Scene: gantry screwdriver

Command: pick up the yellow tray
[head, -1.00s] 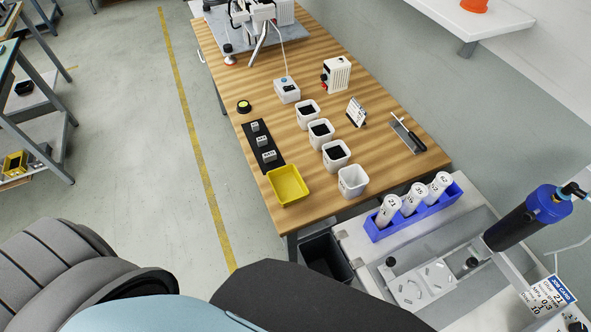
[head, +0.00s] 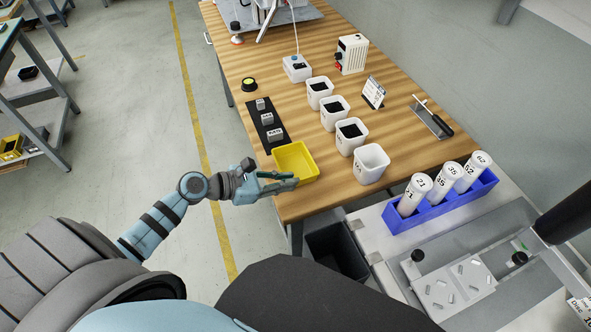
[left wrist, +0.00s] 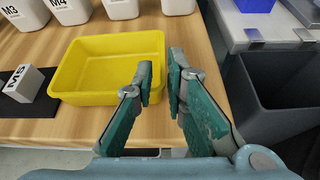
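The yellow tray (head: 296,163) is an empty, open rectangular tray on the wooden table's near left corner. It also shows in the left wrist view (left wrist: 85,78), flat on the tabletop. My left gripper (head: 294,180) is at the tray's near side in the head view. In the left wrist view its green-padded fingers (left wrist: 161,75) are apart with a narrow gap. One finger overlaps the tray's inside in the picture and the other is just outside its right wall. Contact with the wall cannot be told. My right gripper is not in view.
White bins (head: 371,164) stand in a row right of the tray. A black strip with grey labelled blocks (head: 275,134) lies just behind it. A dark open bin (head: 337,250) sits below the table edge. A blue rack with white bottles (head: 440,200) stands at right.

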